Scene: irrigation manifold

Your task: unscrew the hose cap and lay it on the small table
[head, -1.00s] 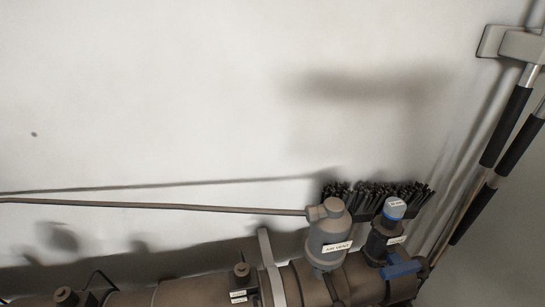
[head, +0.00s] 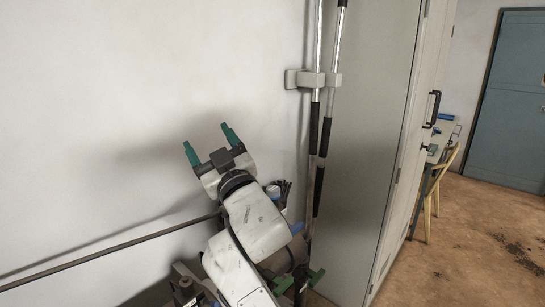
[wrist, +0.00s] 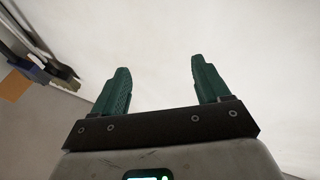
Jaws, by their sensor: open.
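My gripper (head: 208,143) is raised in front of the white wall, its two green fingers apart with nothing between them. It also shows open and empty in the wrist view (wrist: 160,72). A small pale-blue cap (head: 272,190) stands just behind my wrist, low and right of the fingers, and the gripper is clear of it. I cannot tell whether it is the hose cap. My arm hides most of the pipework below. A table (head: 442,137) with small blue and green things on it stands partly behind the cabinet; I cannot tell whether it is the small table.
A tall grey cabinet (head: 375,130) stands right of my arm. Long-handled poles (head: 327,110) hang in a wall clip beside it. A thin pipe (head: 110,252) runs along the wall at lower left. A yellow chair (head: 441,180) stands by the table. Brown floor (head: 480,240) lies open at right.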

